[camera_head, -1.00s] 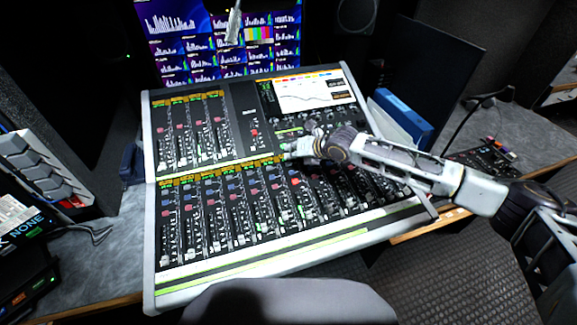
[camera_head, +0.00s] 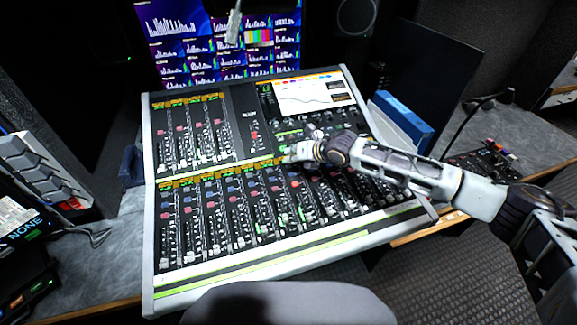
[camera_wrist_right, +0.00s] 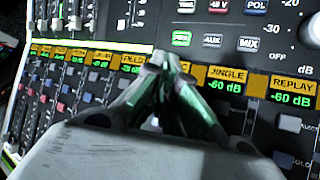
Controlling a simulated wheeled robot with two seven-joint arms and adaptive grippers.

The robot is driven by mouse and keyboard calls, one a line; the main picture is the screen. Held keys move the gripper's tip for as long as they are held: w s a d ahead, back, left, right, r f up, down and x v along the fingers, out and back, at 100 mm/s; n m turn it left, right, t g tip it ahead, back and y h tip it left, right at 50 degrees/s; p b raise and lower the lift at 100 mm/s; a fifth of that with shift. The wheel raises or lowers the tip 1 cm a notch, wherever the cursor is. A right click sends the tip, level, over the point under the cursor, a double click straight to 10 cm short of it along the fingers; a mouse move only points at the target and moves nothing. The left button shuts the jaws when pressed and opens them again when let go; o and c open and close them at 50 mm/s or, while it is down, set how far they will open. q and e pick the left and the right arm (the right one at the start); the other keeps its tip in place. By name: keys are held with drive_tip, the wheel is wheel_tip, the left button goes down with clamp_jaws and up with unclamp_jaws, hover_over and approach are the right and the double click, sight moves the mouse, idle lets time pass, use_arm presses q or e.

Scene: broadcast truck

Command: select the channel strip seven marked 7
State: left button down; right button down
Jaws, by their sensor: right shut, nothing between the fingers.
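The mixing console (camera_head: 150,225) stands in front of me, with rows of channel strips (camera_head: 215,220) below small orange and green displays. No strip number, including a 7, is readable in either view. My right gripper (camera_head: 290,156) is shut and empty, its tips at the upper edge of the lower strip bank. In the right wrist view its fingertips (camera_wrist_right: 162,62) converge over the display row, left of the JINGLE display (camera_wrist_right: 226,80) and the REPLAY display (camera_wrist_right: 292,92). The fingers hide part of that row and the strip under it. I cannot tell whether they touch the panel. My left gripper is not in view.
A screen (camera_head: 310,95) is set in the console's upper right. Monitors (camera_head: 220,45) stand behind it, with a thin grey object (camera_head: 234,25) in front. A blue binder (camera_head: 403,115) and a dark panel (camera_head: 435,85) are at right. A chair back (camera_head: 290,300) is in front.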

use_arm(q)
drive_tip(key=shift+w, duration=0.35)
use_arm(e)
drive_tip(key=shift+f, duration=0.3)
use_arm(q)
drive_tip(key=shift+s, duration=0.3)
use_arm(e)
drive_tip(key=shift+f, duration=0.1)
idle(0.4)
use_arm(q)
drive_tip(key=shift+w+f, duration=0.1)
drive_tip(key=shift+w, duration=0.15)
use_arm(e)
drive_tip(key=shift+f, duration=0.4)
idle(0.5)
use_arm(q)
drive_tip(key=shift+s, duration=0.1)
use_arm(e)
drive_tip(key=shift+r, duration=0.1)
drive_tip(key=shift+r+p, duration=0.7)
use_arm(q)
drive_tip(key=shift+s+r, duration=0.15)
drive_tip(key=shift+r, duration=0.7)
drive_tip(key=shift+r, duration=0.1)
use_arm(e)
drive_tip(key=shift+r, duration=0.15)
